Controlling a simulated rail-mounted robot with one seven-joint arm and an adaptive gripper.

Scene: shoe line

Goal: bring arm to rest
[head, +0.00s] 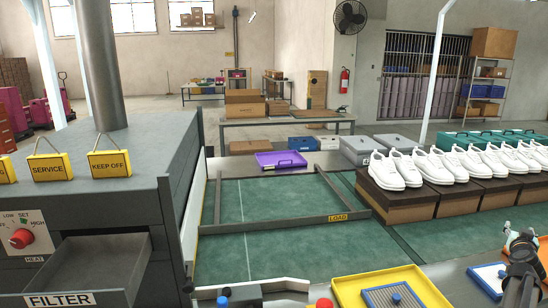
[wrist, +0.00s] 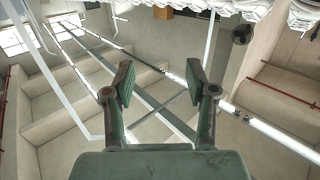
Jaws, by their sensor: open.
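My gripper (wrist: 160,84) is open in the wrist view, its two dark green fingers apart with nothing between them. Behind the fingers I see walls, beams and windows. The fingers cannot be made out there.
White shoes (head: 437,165) stand in a row on brown boxes (head: 406,207) at the right. A LOAD frame (head: 290,222) lies on the green belt (head: 270,260). A yellow tray (head: 350,287) is at the front. A grey machine (head: 130,165) with an open FILTER drawer (head: 70,298) fills the left.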

